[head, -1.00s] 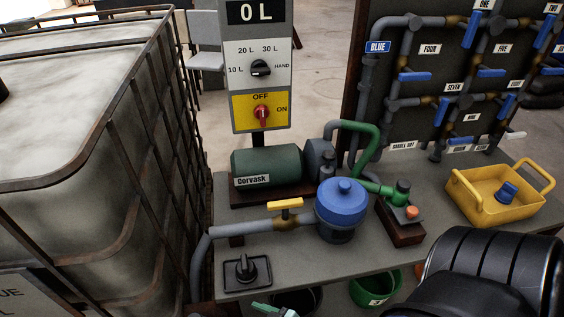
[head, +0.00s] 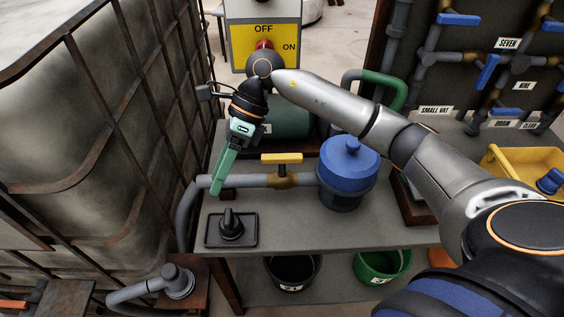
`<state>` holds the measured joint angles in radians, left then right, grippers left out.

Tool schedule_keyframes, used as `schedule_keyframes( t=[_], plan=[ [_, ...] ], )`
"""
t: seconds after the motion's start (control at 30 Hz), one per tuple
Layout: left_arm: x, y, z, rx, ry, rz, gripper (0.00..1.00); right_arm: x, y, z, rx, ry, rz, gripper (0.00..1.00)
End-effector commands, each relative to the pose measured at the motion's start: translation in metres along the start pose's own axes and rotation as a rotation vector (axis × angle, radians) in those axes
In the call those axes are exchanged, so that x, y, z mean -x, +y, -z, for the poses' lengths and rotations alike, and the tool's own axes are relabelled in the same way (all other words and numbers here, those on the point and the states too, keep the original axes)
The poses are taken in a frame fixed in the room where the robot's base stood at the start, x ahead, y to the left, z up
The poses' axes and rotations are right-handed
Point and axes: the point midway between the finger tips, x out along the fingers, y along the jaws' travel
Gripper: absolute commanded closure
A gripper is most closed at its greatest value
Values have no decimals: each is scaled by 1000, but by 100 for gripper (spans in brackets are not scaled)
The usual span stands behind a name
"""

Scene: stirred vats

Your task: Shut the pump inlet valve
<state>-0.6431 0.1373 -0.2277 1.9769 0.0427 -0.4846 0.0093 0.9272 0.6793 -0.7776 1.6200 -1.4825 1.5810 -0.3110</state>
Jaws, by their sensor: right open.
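The valve with a yellow lever handle (head: 282,158) sits on a brass body in the grey pipe (head: 235,181) that leads to the blue-lidded pot (head: 348,165). The handle lies along the pipe's line. My right gripper (head: 221,172) has green fingers and points down over the pipe, left of the yellow handle and apart from it. It is open and empty; its fingers overlap in this view. My left gripper is not in view.
A black knob on a square plate (head: 231,229) stands on the bench's front left. A caged tank (head: 70,120) stands close on the left. A yellow tray (head: 510,165) is at right. A black bucket (head: 292,272) and a green bucket (head: 382,266) stand below.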

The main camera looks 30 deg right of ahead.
Motion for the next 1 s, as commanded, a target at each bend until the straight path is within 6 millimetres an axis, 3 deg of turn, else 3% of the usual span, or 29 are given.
schedule_keyframes(
  t=[0.03,0.1,0.2,0.3,0.4,0.57,1.0],
  plan=[
    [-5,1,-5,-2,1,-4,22,23,-22,16,19,100,105,44],
    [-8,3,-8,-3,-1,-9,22,55,-41,36,19,227,218,44],
    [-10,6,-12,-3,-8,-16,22,96,-57,58,-3,363,338,44],
    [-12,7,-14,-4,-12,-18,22,125,-64,72,-31,445,409,44],
    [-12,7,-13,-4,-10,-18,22,137,-66,79,-46,485,439,44],
    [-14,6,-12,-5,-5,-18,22,126,-73,89,-52,496,442,44],
    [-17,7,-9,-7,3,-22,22,59,-106,128,-50,492,440,44]
  ],
)
